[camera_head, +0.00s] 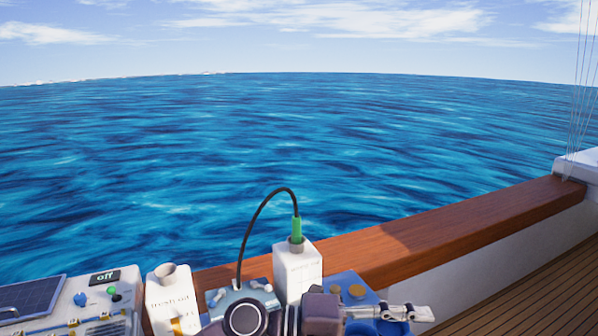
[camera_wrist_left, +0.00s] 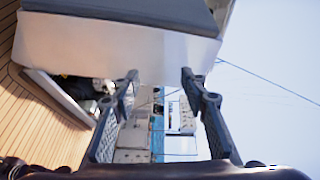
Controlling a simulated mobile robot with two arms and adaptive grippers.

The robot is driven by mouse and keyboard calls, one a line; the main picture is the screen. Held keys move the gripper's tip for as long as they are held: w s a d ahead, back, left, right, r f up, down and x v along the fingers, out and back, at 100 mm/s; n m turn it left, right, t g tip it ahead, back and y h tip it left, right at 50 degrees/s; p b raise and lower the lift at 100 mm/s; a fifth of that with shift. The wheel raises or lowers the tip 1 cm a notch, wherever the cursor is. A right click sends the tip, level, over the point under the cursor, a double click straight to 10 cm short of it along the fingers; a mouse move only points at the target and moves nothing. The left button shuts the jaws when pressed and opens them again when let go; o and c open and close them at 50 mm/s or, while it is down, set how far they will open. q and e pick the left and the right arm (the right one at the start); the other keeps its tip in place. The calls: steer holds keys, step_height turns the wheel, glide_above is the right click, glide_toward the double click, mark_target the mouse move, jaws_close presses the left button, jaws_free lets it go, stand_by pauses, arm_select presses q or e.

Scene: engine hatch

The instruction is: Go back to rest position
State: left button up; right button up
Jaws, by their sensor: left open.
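My left gripper (camera_wrist_left: 159,84) shows in the left wrist view with its two dark fingers wide apart. Nothing is between the fingertips; a white hull-like surface and several box shapes lie beyond. I cannot pick out the left gripper with certainty in the head view.
A white container (camera_head: 298,270) holds a green nozzle (camera_head: 297,229) with a black hose. Left of it stand a white bottle (camera_head: 172,300) and a panel with an "off" sign (camera_head: 104,277). A wooden rail (camera_head: 430,237) runs behind. Wooden deck (camera_head: 540,295) is clear at right.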

arm_select(q)
step_height(320, 180, up, 6)
steer(key=w+a+n+t+h, duration=0.2)
steer(key=w+n+t+h, duration=0.15)
steer(key=n+t, duration=0.25)
steer(key=w+a+n+t+y, duration=0.6)
steer(key=a+n+t, duration=0.5)
steer(key=n+t, duration=0.15)
steer(key=s+a+f+n+g+y, duration=0.1)
steer(key=a+f+n+g+y, duration=0.1)
steer(key=a+f+n+y, duration=0.65)
steer(key=s+a+f+n+g+y, duration=0.2)
steer(key=a+f+n+y, duration=0.35)
steer(key=a+f, duration=0.6)
steer(key=s+a+f+n+g, duration=0.1)
steer(key=s+a+f+g, duration=0.2)
steer(key=s+f+g, duration=0.7)
steer(key=s+a+f+n+g, duration=0.15)
steer(key=s+f, duration=0.55)
steer(key=s, duration=0.9)
step_height(320, 180, down, 32)
steer(key=s+m+b, duration=0.1)
steer(key=s+b, duration=0.1)
steer(key=b, duration=0.2)
steer(key=s+a+f+g+b, duration=0.1)
steer(key=s+a+f+b, duration=0.2)
steer(key=s+f, duration=1.3)
steer(key=shift+s+a+f+g+y, duration=0.35)
steer(key=shift+f+y, duration=0.1)
steer(key=shift+f, duration=0.5)
